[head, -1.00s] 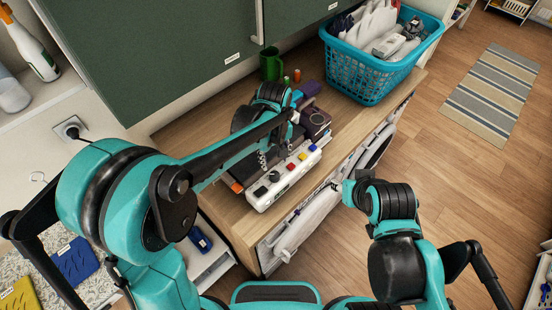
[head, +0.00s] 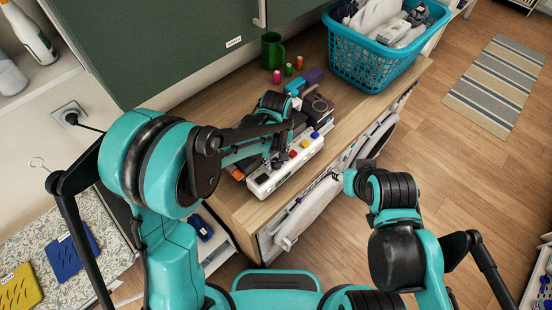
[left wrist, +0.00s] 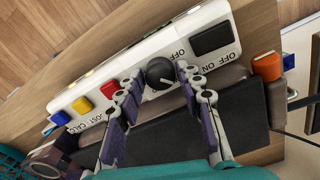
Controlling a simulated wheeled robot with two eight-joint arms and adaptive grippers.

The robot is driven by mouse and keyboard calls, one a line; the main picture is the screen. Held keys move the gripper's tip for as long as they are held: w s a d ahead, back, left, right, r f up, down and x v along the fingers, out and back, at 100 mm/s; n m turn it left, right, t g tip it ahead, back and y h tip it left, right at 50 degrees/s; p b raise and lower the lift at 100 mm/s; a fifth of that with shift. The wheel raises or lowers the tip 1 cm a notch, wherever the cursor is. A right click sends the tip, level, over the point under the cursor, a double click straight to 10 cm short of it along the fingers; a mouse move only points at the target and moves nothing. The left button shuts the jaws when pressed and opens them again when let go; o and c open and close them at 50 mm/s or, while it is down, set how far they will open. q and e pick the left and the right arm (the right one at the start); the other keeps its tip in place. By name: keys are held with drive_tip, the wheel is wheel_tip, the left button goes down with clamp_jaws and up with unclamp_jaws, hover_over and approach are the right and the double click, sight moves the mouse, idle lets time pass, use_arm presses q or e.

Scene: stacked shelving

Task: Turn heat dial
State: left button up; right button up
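The heat dial (left wrist: 154,84) is a round black knob with a pale pointer line on a white control panel (left wrist: 105,65), beside the OFF label. In the left wrist view, my left gripper (left wrist: 158,70) is open, with one finger on each side of the dial. I cannot tell whether either finger touches it. In the head view, my left gripper (head: 276,162) is over the panel's front (head: 290,165) and hides the dial. My right gripper (head: 357,174) hangs off the counter's front side, and its opening is unclear.
A black switch (left wrist: 212,38) sits beside the dial; red (left wrist: 110,89), yellow (left wrist: 83,105) and blue (left wrist: 61,118) buttons are on its other side. A teal basket (head: 375,68) and green mug (head: 272,52) stand farther back on the wooden counter (head: 240,205).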

sight(276, 162)
use_arm(q)
drive_tip(key=c, duration=0.6)
drive_tip(key=shift+o, duration=0.2)
drive_tip(key=shift+m, duration=0.8)
drive_tip(key=o, duration=1.2)
drive_tip(key=shift+c, duration=0.2)
wheel_tip(276, 162, up, 12)
